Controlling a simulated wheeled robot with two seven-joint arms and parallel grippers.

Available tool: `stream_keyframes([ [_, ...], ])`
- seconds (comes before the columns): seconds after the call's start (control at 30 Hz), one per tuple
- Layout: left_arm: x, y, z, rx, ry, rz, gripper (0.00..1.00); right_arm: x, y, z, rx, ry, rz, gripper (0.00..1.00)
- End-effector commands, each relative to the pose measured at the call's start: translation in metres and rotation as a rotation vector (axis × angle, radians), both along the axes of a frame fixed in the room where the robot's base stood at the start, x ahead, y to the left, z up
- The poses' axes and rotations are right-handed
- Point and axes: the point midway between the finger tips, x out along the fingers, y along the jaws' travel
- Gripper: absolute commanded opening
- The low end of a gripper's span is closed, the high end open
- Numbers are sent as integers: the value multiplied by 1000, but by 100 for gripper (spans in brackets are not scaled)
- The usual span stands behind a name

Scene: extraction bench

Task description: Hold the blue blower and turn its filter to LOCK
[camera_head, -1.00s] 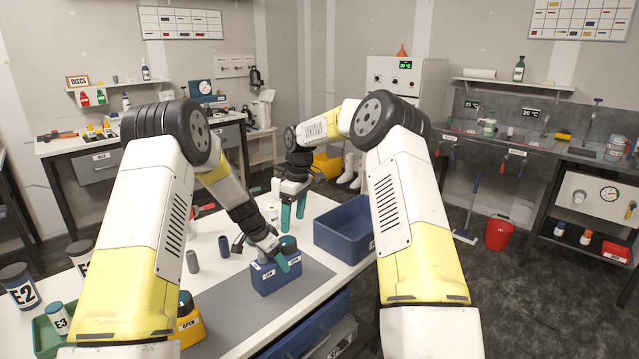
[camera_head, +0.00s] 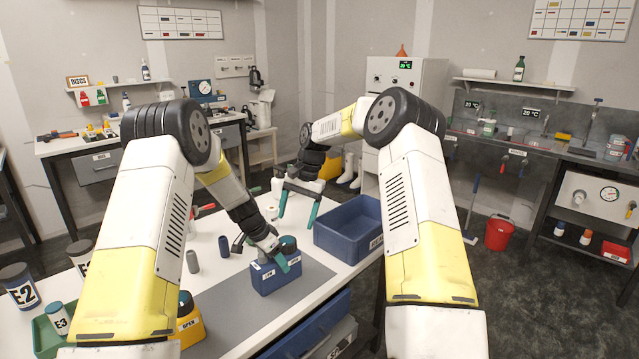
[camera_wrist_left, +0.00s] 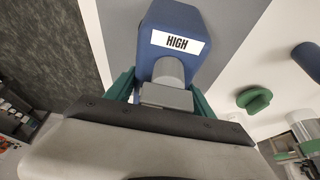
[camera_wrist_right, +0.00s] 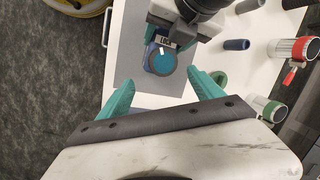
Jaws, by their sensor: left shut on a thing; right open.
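The blue blower (camera_head: 277,277) stands on the grey mat on the white bench, with white labels on its sides. My left gripper (camera_head: 280,256) is shut on a grey part (camera_wrist_left: 168,90) of the blower. The filter (camera_wrist_right: 161,61) is a round teal-topped cap with a light mark, on top of the blower in the right wrist view. A label partly readable as LOCK (camera_wrist_right: 165,41) is beside it. My right gripper (camera_head: 298,210) is open and empty, above and behind the blower, apart from it.
A blue bin (camera_head: 350,229) stands at the bench's right edge. A yellow unit (camera_head: 189,322) marked OPEN sits at the front left. Dark cylinders (camera_head: 192,262) and labelled jars (camera_head: 20,287) stand to the left. The grey mat (camera_head: 300,300) has free room in front of the blower.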

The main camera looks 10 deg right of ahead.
Motion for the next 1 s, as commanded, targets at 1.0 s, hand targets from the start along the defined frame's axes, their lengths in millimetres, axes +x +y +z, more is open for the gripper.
stream_keyframes([
  [1.0, 0, 0, 0, 0, 0, 0, 2, -25, -10, 52, 66, 217, -952, 76],
])
